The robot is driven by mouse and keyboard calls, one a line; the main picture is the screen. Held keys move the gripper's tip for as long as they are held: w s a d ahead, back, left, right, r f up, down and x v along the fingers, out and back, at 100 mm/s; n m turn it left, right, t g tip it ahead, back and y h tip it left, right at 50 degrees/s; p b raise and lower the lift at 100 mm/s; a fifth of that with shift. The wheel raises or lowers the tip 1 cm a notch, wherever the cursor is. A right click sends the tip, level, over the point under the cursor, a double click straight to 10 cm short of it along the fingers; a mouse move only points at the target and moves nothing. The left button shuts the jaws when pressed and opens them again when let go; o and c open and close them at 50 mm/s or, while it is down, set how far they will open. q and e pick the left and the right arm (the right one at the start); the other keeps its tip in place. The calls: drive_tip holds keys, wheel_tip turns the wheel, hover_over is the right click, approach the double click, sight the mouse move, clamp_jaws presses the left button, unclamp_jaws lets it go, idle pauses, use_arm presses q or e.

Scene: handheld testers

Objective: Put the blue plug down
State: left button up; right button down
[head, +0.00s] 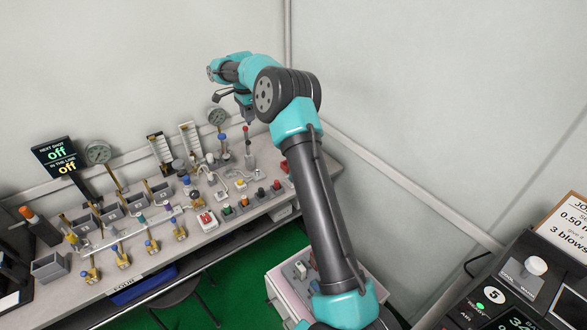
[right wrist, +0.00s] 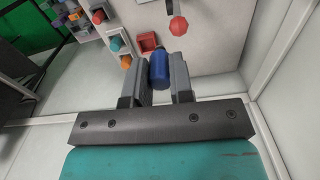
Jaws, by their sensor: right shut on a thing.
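The blue plug (right wrist: 159,68) is a short dark blue cylinder in the right wrist view. It sits between the two grey fingers of my right gripper (right wrist: 158,76), which is shut on it. In the head view my right gripper (head: 246,108) points down above the far right part of the bench (head: 240,205). The plug in its fingers is too small or hidden to make out there. A red-topped upright piece (head: 246,133) stands just below the gripper; its round red top (right wrist: 178,26) shows beyond the plug in the wrist view. My left gripper is not in view.
A blue-topped upright piece (head: 222,138) stands left of the red one. Round gauges (head: 98,153), coloured buttons (head: 227,209) and brass valves (head: 122,257) crowd the bench. A wall runs close behind. A control console (head: 520,285) stands at the right.

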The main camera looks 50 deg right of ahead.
drive_tip(key=s+d+f+m, duration=0.2)
drive_tip(key=s+d+f, duration=0.7)
drive_tip(key=d+f, duration=0.2)
drive_tip(key=shift+s+f, duration=0.3)
drive_tip(key=shift+f, duration=0.45)
drive_tip(key=shift+f, duration=3.15)
drive_tip(key=shift+f, duration=1.85)
drive_tip(key=shift+f, duration=0.15)
drive_tip(key=c, duration=1)
unclamp_jaws()
